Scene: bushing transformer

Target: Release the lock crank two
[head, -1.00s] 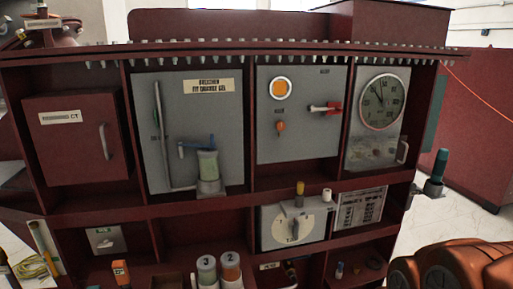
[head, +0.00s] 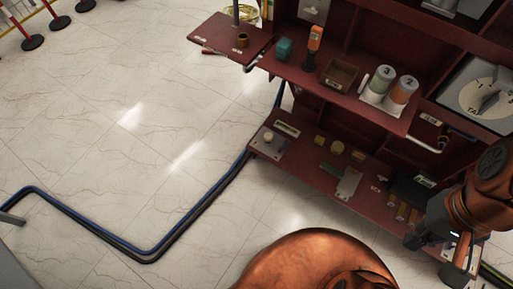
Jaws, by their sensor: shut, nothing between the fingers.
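In the head view I cannot make out a lock crank marked two. The dark red cabinet (head: 385,110) shows only its lower shelves, with its upper panels out of the picture. A white dial (head: 487,97) on a grey plate is cut by the right edge. My gripper (head: 432,256) is low at the right, dark and partly hidden by my orange arm. It is shut and empty, in front of the bottom shelf and apart from the numbered cylinders.
The bottom shelf (head: 310,173) holds small parts. Blue and black cables (head: 150,252) cross the tiled floor. Free floor (head: 110,130) lies left.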

